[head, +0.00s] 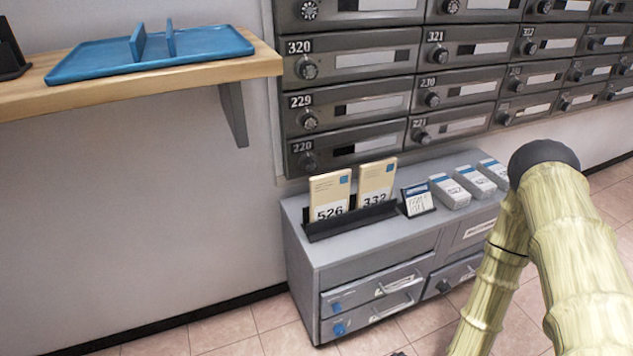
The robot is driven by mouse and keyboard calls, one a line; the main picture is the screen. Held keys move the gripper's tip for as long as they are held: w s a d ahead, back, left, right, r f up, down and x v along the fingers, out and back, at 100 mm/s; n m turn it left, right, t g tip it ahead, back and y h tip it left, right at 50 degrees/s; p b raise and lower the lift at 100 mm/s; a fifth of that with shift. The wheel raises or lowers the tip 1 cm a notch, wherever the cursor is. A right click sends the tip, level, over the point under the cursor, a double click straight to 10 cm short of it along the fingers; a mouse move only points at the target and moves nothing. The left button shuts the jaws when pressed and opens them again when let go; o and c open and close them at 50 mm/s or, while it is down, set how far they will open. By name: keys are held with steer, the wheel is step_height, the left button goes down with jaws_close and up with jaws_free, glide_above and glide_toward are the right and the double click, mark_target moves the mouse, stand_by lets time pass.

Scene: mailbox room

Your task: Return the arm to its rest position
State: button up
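My arm shows at the right of the head view, as two pale yellow-green, bamboo-like links that meet at a dark rounded joint. The arm is bent, with both links running down out of the bottom of the picture. My gripper is not in view, so its opening and anything in it are hidden. The arm stands in front of the right part of a grey cabinet (312,250) and hides some of it.
Dark mailboxes (368,104) cover the wall. On the cabinet, a black rack (350,221) holds envelopes marked 526 (330,196) and 332 (376,182); a small card and white-blue boxes (450,192) stand beside it. A wooden shelf (150,86) holds a blue tray (100,62). Tiled floor shows below.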

steer(key=s+r+n+g+h+p, duration=0.1)
steer(key=s+r+n+g+h, duration=0.15)
steer(key=s+n, duration=0.4)
steer(key=s+r+n+g+h+p, duration=0.1)
steer(key=s+r+n+g, duration=0.25)
steer(key=s, duration=0.65)
step_height(320, 180, up, 39)
steer(key=p, duration=3.8)
steer(key=shift+f+n, duration=0.2)
steer(key=shift+n, duration=0.1)
steer(key=shift+a, duration=0.1)
